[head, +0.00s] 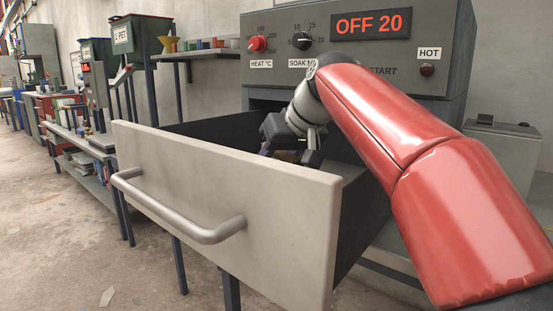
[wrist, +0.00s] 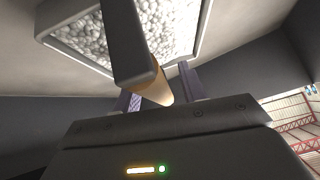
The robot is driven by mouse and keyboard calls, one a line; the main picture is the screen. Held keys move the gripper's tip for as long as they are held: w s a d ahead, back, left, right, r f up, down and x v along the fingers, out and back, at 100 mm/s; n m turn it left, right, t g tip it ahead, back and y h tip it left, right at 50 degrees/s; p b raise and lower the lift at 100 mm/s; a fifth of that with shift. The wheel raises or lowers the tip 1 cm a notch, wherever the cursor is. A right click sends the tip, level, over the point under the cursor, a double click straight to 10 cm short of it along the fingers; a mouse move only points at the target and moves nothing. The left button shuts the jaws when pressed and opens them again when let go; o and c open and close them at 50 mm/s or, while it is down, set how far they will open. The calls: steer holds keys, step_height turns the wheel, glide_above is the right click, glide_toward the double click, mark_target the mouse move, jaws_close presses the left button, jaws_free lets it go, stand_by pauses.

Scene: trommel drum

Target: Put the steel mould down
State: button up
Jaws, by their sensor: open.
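The steel mould (wrist: 62,38) fills the top of the wrist view, a pale-rimmed tray holding white granules. A dark bar crosses it and meets a tan cylindrical grip (wrist: 157,90). My gripper (head: 290,152) is inside the open drawer (head: 225,200), pointing down. In the wrist view its purple-grey fingers stand apart, one on each side of the tan grip. The gripper is open; I cannot tell whether a finger touches the grip. In the head view the drawer front and my gripper hide the mould, so how it rests on the drawer floor cannot be seen.
The drawer juts from a grey oven (head: 360,75) with a red knob, a black knob and a display reading OFF 20. The drawer's front and side walls surround my gripper. A bench (head: 100,140) and bins stand left; the floor in front is mostly clear.

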steer(key=p+v, duration=0.2)
steer(key=v, duration=1)
